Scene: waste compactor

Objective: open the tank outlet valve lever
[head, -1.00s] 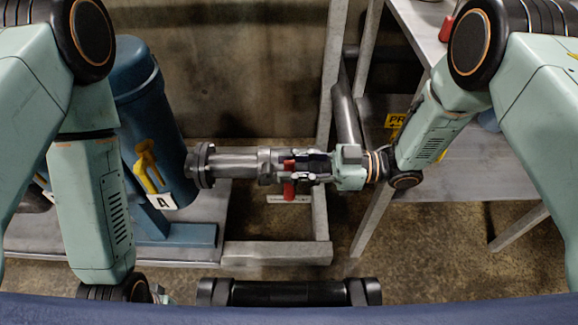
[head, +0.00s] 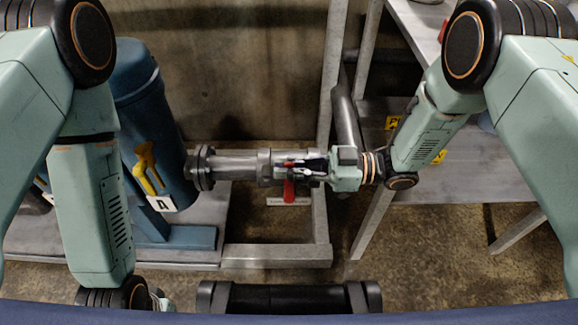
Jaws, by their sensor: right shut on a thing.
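The red valve lever (head: 289,191) hangs below the grey outlet pipe (head: 235,168), which runs right from the blue tank (head: 152,110). My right gripper (head: 292,168) reaches in from the right and is shut on the lever's upper part. Its fingers hide that part of the lever and some of the valve body behind. My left gripper (head: 160,299) is low at the bottom left, far from the lever. Only a small part of it shows past my arm, so its jaws cannot be judged.
A grey metal frame (head: 275,255) stands below the pipe. A grey shelf unit (head: 470,165) stands at right. Concrete floor shows in front.

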